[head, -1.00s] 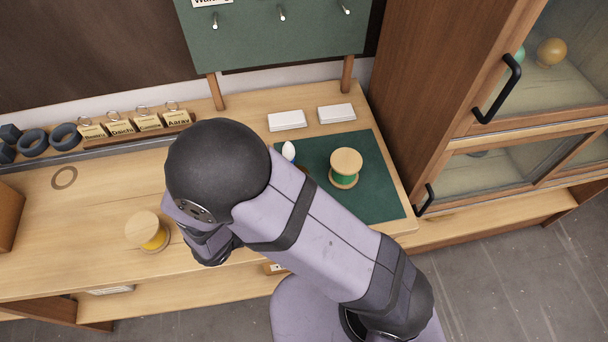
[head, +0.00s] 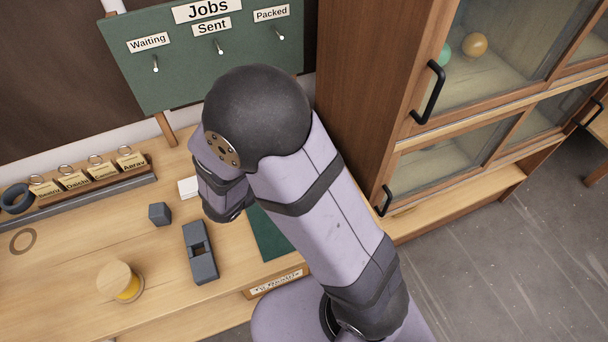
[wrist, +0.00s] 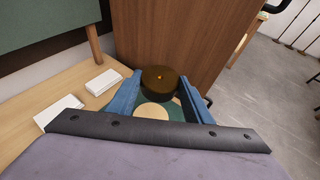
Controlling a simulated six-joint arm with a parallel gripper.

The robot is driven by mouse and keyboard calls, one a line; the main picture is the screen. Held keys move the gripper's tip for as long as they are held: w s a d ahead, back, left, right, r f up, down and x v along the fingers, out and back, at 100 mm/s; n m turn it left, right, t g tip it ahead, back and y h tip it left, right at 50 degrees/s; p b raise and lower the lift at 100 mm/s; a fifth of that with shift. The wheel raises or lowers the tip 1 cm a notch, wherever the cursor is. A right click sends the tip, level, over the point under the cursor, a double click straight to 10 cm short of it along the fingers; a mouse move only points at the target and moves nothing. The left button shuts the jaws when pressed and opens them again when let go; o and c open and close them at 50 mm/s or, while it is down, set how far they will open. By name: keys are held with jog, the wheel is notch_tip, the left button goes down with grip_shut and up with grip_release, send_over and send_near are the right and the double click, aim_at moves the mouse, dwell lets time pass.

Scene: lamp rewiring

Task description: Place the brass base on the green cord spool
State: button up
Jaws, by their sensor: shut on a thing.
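My gripper (wrist: 160,82) has two blue fingers and is shut on the brass base (wrist: 160,76), a dark round disc with a small bright spot in its middle. In the wrist view the pale wooden top of the green cord spool (wrist: 154,114) shows just below the base, partly cut off by my gripper. The base looks apart from the spool, but the height between them is hard to tell. In the head view my arm hides the gripper tips, the base and the green spool. Part of the green mat (head: 268,236) shows beside my arm.
A yellow spool (head: 121,281) stands on the bench at the left. A dark slotted block (head: 200,254) and a small dark cube (head: 160,213) lie near my arm. A wooden cabinet (head: 365,100) rises close on the right. White boxes (wrist: 103,82) lie left of the gripper.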

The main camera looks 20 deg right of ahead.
jog(key=shift+w+a, duration=0.1)
jog(key=shift+w, duration=0.1)
jog(key=shift+f+p, duration=0.8)
jog(key=shift+f, duration=4.2)
jog(key=shift+f, duration=0.2)
jog(key=o, duration=1.3)
jog(key=shift+o, duration=0.2)
jog(key=shift+r, duration=0.15)
